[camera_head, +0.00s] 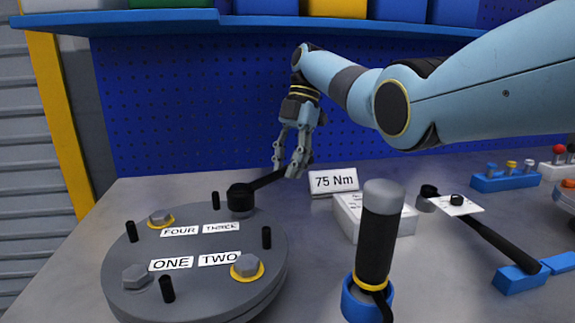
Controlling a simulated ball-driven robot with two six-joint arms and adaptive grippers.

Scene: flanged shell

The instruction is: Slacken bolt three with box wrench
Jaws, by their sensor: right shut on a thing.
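The round grey flanged shell (205,255) stands on the bench at the left. Its labels read ONE, TWO, FOUR and, partly covered, THREE (221,228). The black box wrench (262,182) has its ring end over the bolt position behind the THREE label, and that bolt is hidden under it. The wrench handle slopes up to the right. My right gripper (289,172) is shut on the handle's far end. Bolt one (137,276), bolt two (246,266) and bolt four (161,217) show their hex heads; two and four have yellow rings. My left gripper is out of view.
Black pins stand up around the flange. A 75 Nm sign (333,182) and a white box (375,215) stand right of the wrench. A black-handled tool (378,245) stands upright in a blue holder in front. Another long black tool (480,235) lies at the right. A blue pegboard (200,110) closes the back.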

